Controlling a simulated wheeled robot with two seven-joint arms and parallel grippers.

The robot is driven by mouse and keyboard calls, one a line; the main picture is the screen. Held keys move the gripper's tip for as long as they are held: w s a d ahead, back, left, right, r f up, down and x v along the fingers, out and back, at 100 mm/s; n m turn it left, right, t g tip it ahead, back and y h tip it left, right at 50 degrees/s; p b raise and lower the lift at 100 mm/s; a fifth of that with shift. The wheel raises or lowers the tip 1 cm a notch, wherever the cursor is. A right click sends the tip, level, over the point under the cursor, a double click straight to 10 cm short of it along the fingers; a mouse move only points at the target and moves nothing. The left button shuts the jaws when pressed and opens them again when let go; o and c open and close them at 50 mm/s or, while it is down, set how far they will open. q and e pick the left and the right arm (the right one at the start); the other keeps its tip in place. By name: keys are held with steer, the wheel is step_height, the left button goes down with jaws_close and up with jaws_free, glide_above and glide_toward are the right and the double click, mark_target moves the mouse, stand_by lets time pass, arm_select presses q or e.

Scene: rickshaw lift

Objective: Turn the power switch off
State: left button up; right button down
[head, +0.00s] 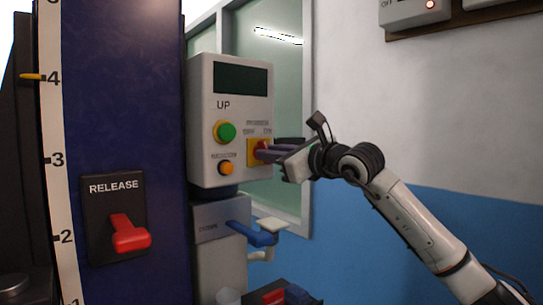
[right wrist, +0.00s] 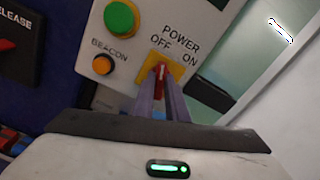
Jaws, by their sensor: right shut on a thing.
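The power switch (head: 262,148) is a red knob on a yellow plate (head: 252,160), on the right side of the white control panel (head: 203,120). In the right wrist view the red knob (right wrist: 160,75) stands between the labels OFF and ON. My right gripper (head: 264,153) reaches in from the right. In the right wrist view its two purple-grey fingers (right wrist: 163,84) are on both sides of the knob, shut on it. The knob's exact angle is hard to tell behind the fingers. My left gripper is not in view.
The panel also has a green UP button (head: 225,131) and an orange beacon button (head: 226,168). A red RELEASE lever (head: 129,236) sits on the blue column (head: 120,100) at left. A blue lever (head: 252,234) sticks out below the panel. A window (head: 290,100) is behind.

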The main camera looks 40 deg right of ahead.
steer(key=n, duration=0.3)
steer(key=shift+f, duration=0.1)
steer(key=shift+n, duration=0.4)
steer(key=c, duration=1.8)
jaws_free()
steer(key=shift+o, duration=0.2)
